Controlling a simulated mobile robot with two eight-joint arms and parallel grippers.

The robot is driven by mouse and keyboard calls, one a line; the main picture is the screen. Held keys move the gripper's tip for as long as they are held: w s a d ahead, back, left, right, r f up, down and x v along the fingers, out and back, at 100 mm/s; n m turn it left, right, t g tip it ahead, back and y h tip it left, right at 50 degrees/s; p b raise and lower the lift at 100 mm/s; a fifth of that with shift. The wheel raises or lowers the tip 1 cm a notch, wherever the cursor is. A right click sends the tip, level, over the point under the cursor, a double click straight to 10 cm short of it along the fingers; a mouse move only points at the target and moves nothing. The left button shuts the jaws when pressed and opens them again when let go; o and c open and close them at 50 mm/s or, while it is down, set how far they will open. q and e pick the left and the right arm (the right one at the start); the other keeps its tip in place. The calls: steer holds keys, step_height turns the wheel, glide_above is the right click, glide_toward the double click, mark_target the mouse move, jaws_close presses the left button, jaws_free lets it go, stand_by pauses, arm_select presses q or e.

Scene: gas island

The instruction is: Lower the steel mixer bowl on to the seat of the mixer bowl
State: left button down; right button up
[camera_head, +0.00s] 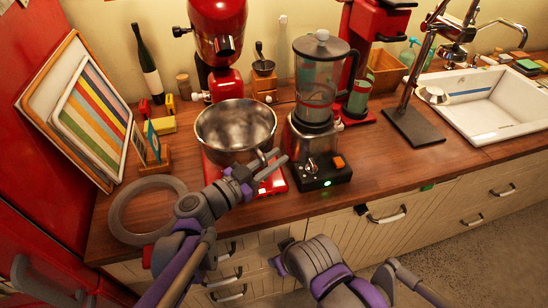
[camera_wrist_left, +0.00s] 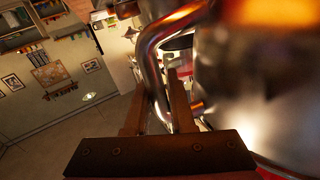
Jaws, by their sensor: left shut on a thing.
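The steel mixer bowl (camera_head: 236,125) is upright in the head view, in front of the red stand mixer (camera_head: 216,30). My left gripper (camera_head: 268,163) is at the bowl's front right side. In the left wrist view its fingers (camera_wrist_left: 158,100) are shut on the bowl's curved metal handle (camera_wrist_left: 152,55), and the blurred bowl wall (camera_wrist_left: 245,85) fills the right side. A red base (camera_head: 272,183) shows below the bowl. The bowl hides the seat, so I cannot tell whether they touch. Of my right arm only links show at the bottom; its fingers are not seen.
A blender (camera_head: 318,80) stands close right of the bowl on a black base (camera_head: 322,175). A grey ring (camera_head: 125,222) lies at the counter's front left. Striped boards (camera_head: 92,120) lean at the left. A small wooden stand (camera_head: 152,165) is left of the bowl.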

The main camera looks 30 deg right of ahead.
arm_select(q)
steer(key=shift+f+b, duration=0.3)
steer(key=shift+f, duration=0.25)
stand_by(1.4)
steer(key=c, duration=0.7)
jaws_free()
steer(key=shift+a, duration=0.15)
steer(key=s+a+f+n+y, duration=0.4)
steer(key=s+a+n+y, duration=0.1)
steer(key=a, duration=0.9)
steer(key=s+a+f+n+y+p, duration=0.1)
steer(key=s+a+f+n+y, duration=0.4)
steer(key=a, duration=0.9)
steer(key=s+a+f+n+t+y+p, duration=0.1)
steer(key=s+a+f+n+y, duration=0.3)
steer(key=a, duration=0.9)
steer(key=shift+s+a+f+n+y, duration=0.15)
steer(key=shift+s+n+y, duration=0.1)
steer(key=shift+n+y, duration=0.3)
steer(key=shift+s+a+r+n+y, duration=0.1)
steer(key=shift+s+n+y, duration=0.25)
steer(key=shift+y, duration=0.3)
steer(key=shift+s+a+f+n+y, duration=0.1)
steer(key=shift+s+a+n+y, duration=0.1)
steer(key=shift+n+y, duration=0.35)
